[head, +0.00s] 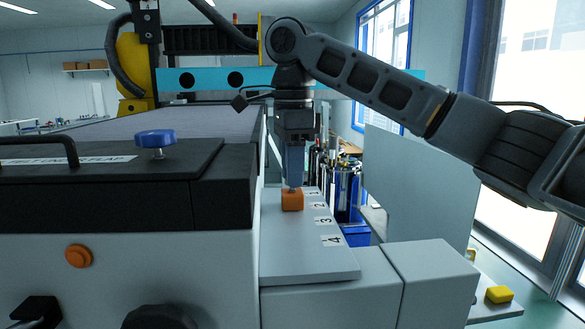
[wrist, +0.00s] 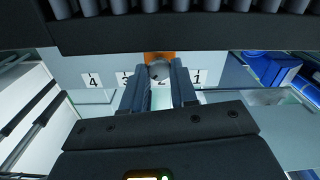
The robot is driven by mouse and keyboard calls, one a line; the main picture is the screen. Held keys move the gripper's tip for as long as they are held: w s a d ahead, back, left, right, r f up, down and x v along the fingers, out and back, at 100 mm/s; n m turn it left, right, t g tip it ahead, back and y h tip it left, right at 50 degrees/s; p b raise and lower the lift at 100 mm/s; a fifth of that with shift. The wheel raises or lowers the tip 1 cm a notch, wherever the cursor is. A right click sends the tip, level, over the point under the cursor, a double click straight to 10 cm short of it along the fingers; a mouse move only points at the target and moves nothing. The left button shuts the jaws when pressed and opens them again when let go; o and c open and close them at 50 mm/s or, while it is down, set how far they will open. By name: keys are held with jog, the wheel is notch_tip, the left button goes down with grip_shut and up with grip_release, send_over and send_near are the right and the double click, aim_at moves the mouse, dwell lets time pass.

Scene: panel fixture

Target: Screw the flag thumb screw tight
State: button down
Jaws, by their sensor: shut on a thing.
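My gripper (head: 292,183) points down at the orange block (head: 291,201) on the grey panel (head: 305,262), beside the number labels. In the wrist view its two fingers (wrist: 159,78) stand either side of a small grey rounded piece, which I take to be the flag thumb screw (wrist: 159,71). The fingers are shut on it. The orange block also shows just beyond it in the wrist view (wrist: 159,56). In the head view the fingers hide the screw, and its thread and seating cannot be seen.
Labels 1 to 4 (head: 331,240) run along the panel. A dark machine cover with a blue knob (head: 155,139) stands to the left, above an orange button (head: 78,256). A yellow block (head: 499,294) lies at lower right. The panel's near part is clear.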

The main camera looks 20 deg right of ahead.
jog(key=m, duration=0.5)
jog(key=shift+m, duration=0.3)
dwell(0.4)
jog(key=c, duration=0.9)
grip_release()
jog(key=shift+r+b, duration=0.3)
jog(key=shift+r, duration=3.6)
